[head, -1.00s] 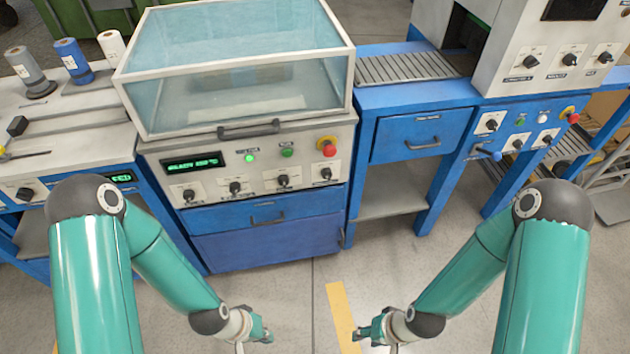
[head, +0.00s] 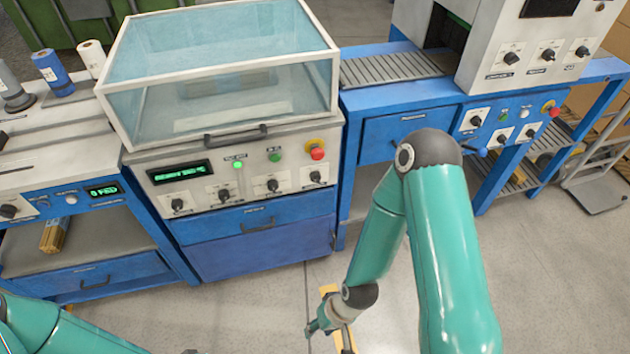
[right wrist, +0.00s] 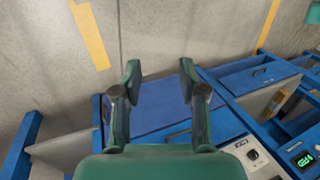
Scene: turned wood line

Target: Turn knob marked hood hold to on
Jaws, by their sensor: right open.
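The middle machine with a clear hood (head: 220,75) has a row of several black knobs on white plates, including the far-left one (head: 177,205), a middle one (head: 272,186) and the far-right one (head: 316,177). Their labels are too small to read, so I cannot tell which is hood hold. My right gripper (head: 330,328) is low over the floor, in front of the machine and well below the knobs. In the right wrist view it (right wrist: 160,82) is open and empty, before the machine's blue lower front. One knob (right wrist: 253,155) shows there. My left gripper is out of sight.
Above the knobs are a green display (head: 178,172), green buttons and a red stop button (head: 317,152). A blue drawer (head: 260,221) lies below. The right machine (head: 545,50) and left bench (head: 85,205) also carry knobs. Floor in front is clear.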

